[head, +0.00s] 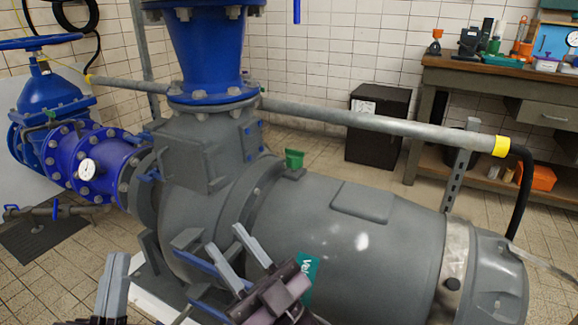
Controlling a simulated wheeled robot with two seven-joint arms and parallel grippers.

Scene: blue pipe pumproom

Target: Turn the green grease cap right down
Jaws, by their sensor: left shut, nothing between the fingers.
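The green grease cap (294,159) sits upright on a small block on top of the grey pump body (310,215), just right of the blue vertical pipe. My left gripper (118,262) is at the bottom left edge, shut and empty, well away from the cap. My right gripper (225,240) is in front of the pump body, below and left of the cap. Its two fingers stand apart with nothing seen between them. Neither gripper touches the cap. The foot of the cap is partly hidden by its block.
A grey rail (380,124) with yellow ends runs behind the cap. The blue vertical pipe (208,50) and blue valve (50,95) stand left. A workbench (480,75) with tools and a black cabinet (378,125) are at the back. The space above the pump body is clear.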

